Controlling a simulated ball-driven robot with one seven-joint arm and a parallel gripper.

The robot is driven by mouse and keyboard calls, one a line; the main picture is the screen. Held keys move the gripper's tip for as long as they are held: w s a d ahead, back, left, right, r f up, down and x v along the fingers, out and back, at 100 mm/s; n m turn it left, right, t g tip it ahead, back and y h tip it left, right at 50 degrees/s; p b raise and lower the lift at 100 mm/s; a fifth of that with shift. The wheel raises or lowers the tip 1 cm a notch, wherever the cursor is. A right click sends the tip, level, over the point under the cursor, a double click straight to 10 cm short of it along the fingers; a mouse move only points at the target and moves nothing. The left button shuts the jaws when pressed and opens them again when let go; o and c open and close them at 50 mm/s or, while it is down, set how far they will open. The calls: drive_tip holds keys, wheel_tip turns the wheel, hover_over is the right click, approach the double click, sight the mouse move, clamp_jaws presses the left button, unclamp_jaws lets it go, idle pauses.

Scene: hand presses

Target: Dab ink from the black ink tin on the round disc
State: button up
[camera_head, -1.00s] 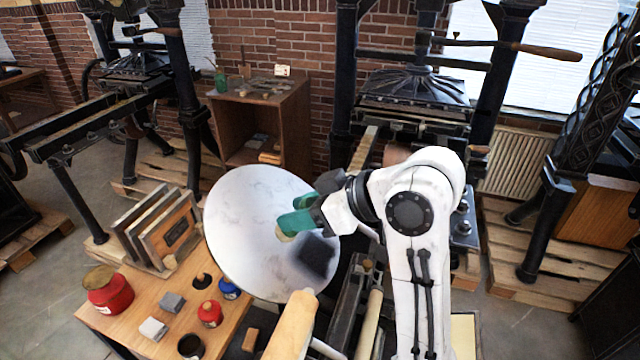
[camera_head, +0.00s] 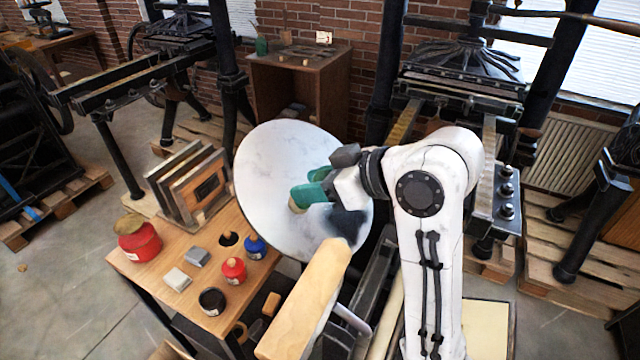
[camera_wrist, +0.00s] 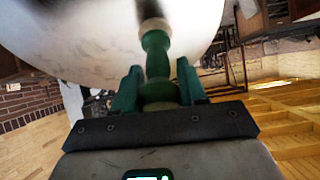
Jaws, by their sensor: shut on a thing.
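My gripper (camera_head: 312,188) is in front of the round disc (camera_head: 280,155), a large pale tilted plate. In the wrist view my gripper (camera_wrist: 158,88) has its green fingers shut on a green turned dabber handle (camera_wrist: 156,48). The handle's far end has a pale collar and a dark blurred part over the disc (camera_wrist: 85,30); I cannot tell whether it touches. A dark patch lies on the disc's lower right in the head view; I cannot tell ink from shadow. The black ink tin (camera_head: 212,301) stands open at the front of the wooden table.
The wooden table (camera_head: 180,245) also holds a large red tin (camera_head: 138,241), a small red pot (camera_head: 233,270), a blue pot (camera_head: 255,247), grey blocks and upright frames (camera_head: 195,185). A thick wooden handle (camera_head: 305,305) juts up in front of the disc's lower edge.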

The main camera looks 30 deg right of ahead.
sight(323, 175)
drive_tip(key=shift+w+a+f, duration=0.2)
drive_tip(key=shift+w+f, duration=0.05)
drive_tip(key=shift+f, duration=0.2)
idle(2.1)
drive_tip(key=r+p, duration=0.1)
drive_tip(key=s+d+r+p, duration=0.1)
drive_tip(key=p, duration=0.1)
drive_tip(key=r+p, duration=0.1)
drive_tip(key=shift+s+d+r, duration=0.15)
drive_tip(key=shift+s+r, duration=0.1)
drive_tip(key=shift+s, duration=0.1)
drive_tip(key=shift+s+d+r+p, duration=0.4)
drive_tip(key=shift+s+r+p, duration=0.2)
drive_tip(key=shift+r, duration=0.15)
